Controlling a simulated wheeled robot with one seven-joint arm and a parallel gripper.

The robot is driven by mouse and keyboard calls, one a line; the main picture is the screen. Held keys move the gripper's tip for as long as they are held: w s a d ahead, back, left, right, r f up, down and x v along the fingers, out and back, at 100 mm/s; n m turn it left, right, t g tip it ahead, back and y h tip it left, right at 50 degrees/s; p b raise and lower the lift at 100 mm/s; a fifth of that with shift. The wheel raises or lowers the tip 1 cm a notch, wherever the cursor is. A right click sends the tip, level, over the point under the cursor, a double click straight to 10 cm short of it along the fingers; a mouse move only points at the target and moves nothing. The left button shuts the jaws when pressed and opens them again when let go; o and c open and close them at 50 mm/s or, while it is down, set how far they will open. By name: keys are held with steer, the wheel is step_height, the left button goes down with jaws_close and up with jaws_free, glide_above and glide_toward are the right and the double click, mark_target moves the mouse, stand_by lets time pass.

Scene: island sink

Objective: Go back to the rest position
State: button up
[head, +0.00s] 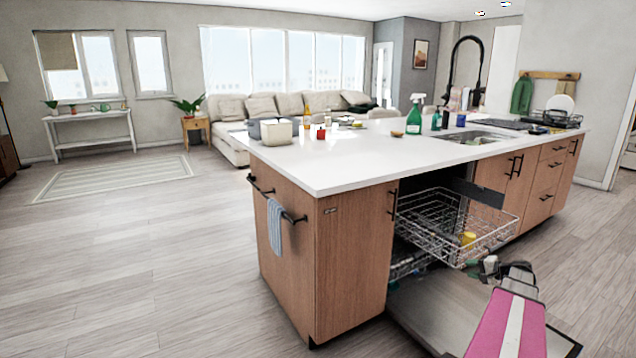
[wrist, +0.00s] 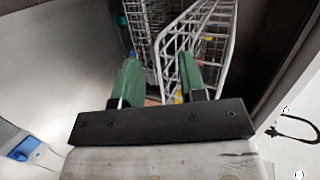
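My gripper (wrist: 159,72) shows in the wrist view with two green fingers apart and nothing clearly held between them. In the head view my gripper (head: 487,266) is small, at the end of my pink and white arm at lower right. It is beside the front right corner of the pulled-out upper dishwasher rack (head: 440,240). A yellow cup (head: 468,238) is in that rack. White rack wires (wrist: 182,45) lie beyond the fingertips in the wrist view; whether they touch is unclear.
The dishwasher door (head: 430,312) is folded down under my arm. The lower rack (head: 405,262) is partly hidden below the upper one. The island (head: 345,165) holds a green spray bottle (head: 414,115) and other items.

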steer(key=s+a+f+n+g+h, duration=0.1)
steer(key=s+a+f+n+g, duration=0.2)
steer(key=a, duration=1)
steer(key=s+a+n+g+h, duration=0.1)
steer(key=s+a+n+g, duration=0.2)
steer(key=a, duration=1)
steer(key=s+a+n+g+h, duration=0.3)
steer(key=s+a+h, duration=0.3)
steer(key=s+a, duration=0.6)
steer(key=a+g, duration=0.1)
steer(key=a, duration=0.1)
steer(key=shift+a+r+n+h, duration=0.2)
steer(key=shift+a+n+h, duration=0.1)
steer(key=shift+n, duration=0.1)
